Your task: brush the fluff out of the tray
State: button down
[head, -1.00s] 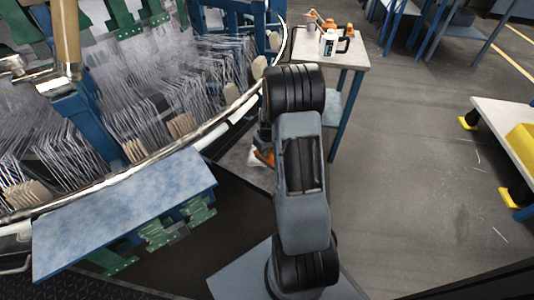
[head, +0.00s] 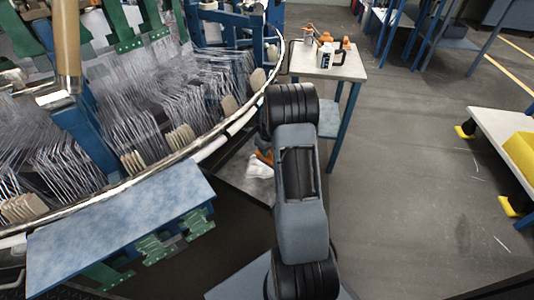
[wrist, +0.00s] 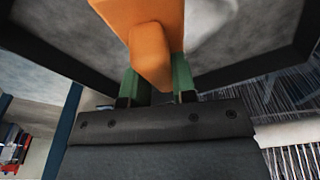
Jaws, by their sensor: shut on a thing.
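My gripper (wrist: 157,88) is shut on the orange handle of a brush (wrist: 152,48), with a green finger on each side. The brush's far end is out of the wrist view. A white fluffy mass (wrist: 212,18) lies just beyond the handle, over the grey tray (wrist: 45,38) with its dark rim. In the head view the tray (head: 232,178) sits low beside the loom. A bit of the orange brush (head: 264,156) and the white fluff (head: 260,169) show left of my arm, which hides my gripper. Whether the brush touches the fluff is unclear.
The circular loom (head: 150,120) with its curved rail fills the left. A blue-grey panel (head: 120,220) stands in front of it. Open floor lies to the right.

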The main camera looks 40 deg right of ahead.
jog(key=shift+w+d, duration=2.65)
jog(key=shift+w, duration=0.1)
jog(key=shift+s+a+r+p, duration=0.4)
jog(key=shift+s+a+p, duration=0.35)
jog(key=shift+s+a, duration=2)
jog(key=shift+s+a+r+p, duration=0.55)
jog(key=shift+s+a, duration=0.75)
jog(key=shift+a, duration=2.7)
jog(key=w+d, duration=1)
jog(key=w, duration=0.1)
jog(key=shift+d+r, duration=0.25)
jog(key=shift+r, duration=0.1)
